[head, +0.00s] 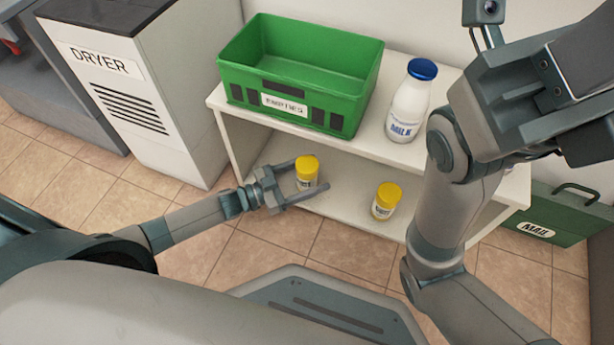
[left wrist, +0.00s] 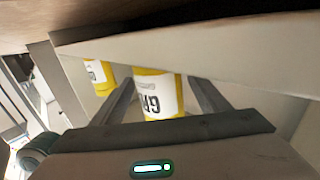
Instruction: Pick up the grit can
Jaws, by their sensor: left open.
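The right can (head: 386,201) stands apart, near the shelf's front edge. In the left wrist view, a can (left wrist: 158,95) shows between the two fingers, with part of its label in sight, and the other can (left wrist: 98,74) is behind to the left. My right arm is at the right; its fingers are not in view.
The white shelf unit (head: 225,122) has an upper board just above the cans. On top are a green empties crate (head: 345,85) and a milk bottle (head: 408,105). A dryer (head: 150,110) stands left, a green mail box (head: 560,212) right. Tiled floor is clear in front.

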